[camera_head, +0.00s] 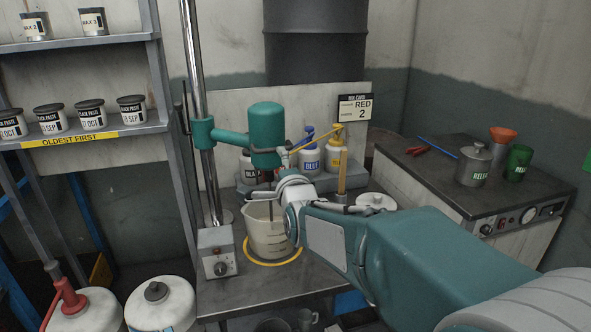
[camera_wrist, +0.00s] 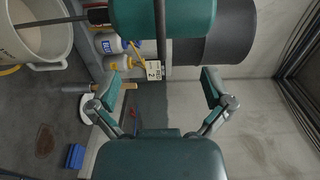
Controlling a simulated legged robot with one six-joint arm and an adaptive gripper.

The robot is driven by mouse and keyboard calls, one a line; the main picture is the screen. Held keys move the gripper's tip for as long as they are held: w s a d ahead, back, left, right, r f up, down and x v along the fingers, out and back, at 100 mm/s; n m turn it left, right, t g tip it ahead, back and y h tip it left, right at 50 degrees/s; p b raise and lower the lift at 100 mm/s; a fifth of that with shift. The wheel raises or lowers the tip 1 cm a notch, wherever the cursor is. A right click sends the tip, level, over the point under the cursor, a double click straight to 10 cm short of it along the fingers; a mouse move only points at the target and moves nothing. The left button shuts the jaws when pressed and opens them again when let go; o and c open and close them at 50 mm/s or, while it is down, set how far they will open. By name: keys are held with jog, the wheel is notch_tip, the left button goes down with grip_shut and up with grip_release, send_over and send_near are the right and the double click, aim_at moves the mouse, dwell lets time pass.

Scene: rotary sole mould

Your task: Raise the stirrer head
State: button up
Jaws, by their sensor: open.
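The green stirrer head (camera_head: 265,135) is clamped by a side arm to an upright metal column (camera_head: 197,110). Its shaft reaches down into a pale beaker (camera_head: 265,235), which stands inside a yellow ring on the bench. In the wrist view, the stirrer head (camera_wrist: 163,20) is at the top edge, crossed by a thin dark rod, and the beaker (camera_wrist: 40,30) is at upper left. My gripper (camera_wrist: 161,76) is open, its fingers spread apart with nothing between them. In the head view, my wrist hides part of the beaker's right side and the fingertips are hard to make out.
Blue and yellow pump bottles (camera_head: 310,155) stand behind the stirrer beside a sign reading RED 2 (camera_head: 355,107). A control box (camera_head: 217,252) sits at the column's foot. A side counter (camera_head: 400,165) holds cups and tools. Shelves (camera_head: 75,135) with jars stand left.

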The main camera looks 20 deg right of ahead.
aim_at(271, 152)
jog(key=w, duration=0.9)
jog(key=shift+w+a+f, duration=0.1)
jog(key=shift+a, duration=0.2)
jog(key=shift+w, duration=0.25)
jog(key=shift+w+d, duration=0.2)
jog(key=shift+d, duration=0.5)
jog(key=shift+a, duration=0.45)
grip_shut()
jog(key=shift+s+d, duration=0.1)
